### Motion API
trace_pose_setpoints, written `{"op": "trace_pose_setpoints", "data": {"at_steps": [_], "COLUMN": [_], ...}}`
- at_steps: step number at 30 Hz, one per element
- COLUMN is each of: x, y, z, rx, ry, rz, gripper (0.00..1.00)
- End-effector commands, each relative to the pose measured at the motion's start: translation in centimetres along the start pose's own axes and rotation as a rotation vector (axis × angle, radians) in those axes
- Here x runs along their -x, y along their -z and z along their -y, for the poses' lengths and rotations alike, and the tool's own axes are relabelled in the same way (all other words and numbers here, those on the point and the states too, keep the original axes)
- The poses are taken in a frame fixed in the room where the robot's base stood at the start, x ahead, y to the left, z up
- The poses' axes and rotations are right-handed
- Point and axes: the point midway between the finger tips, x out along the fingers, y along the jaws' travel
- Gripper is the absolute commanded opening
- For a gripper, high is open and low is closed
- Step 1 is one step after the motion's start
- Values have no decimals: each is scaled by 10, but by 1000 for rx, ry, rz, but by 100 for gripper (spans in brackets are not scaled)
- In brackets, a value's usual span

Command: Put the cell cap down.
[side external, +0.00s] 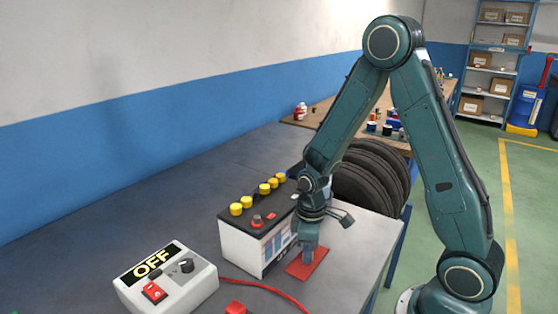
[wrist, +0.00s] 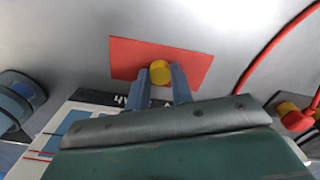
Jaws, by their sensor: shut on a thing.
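My gripper (side external: 308,254) is low over a flat red mat (side external: 318,264) in front of the battery. In the wrist view, its two fingers (wrist: 160,78) are shut on a round yellow cell cap (wrist: 160,70). The cap shows against the red mat (wrist: 195,66) behind it. I cannot tell whether the cap touches the mat. In the side view the held cap is hidden by the fingers. The black-topped white battery (side external: 240,243) stands just left of my gripper, with several yellow caps (side external: 236,209) along its top.
A control box (side external: 180,300) with an OFF display is at the front left. A red cable (side external: 268,288) runs across the grey table to a red clamp (side external: 236,308). Black tyres (side external: 372,182) stand behind the table. The table right of the mat (side external: 365,245) is clear.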

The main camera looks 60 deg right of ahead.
Motion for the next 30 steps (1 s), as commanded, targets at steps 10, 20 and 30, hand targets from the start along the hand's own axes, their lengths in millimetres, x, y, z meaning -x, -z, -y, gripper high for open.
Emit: {"op": "trace_pose_setpoints", "data": {"at_steps": [10,20,30], "x": [-3,-2,16], "y": [0,0,1], "z": [0,0,0], "rx": [0,0,0], "ry": [0,0,-2], "rz": [0,0,-3], "gripper": [45,45,45]}}
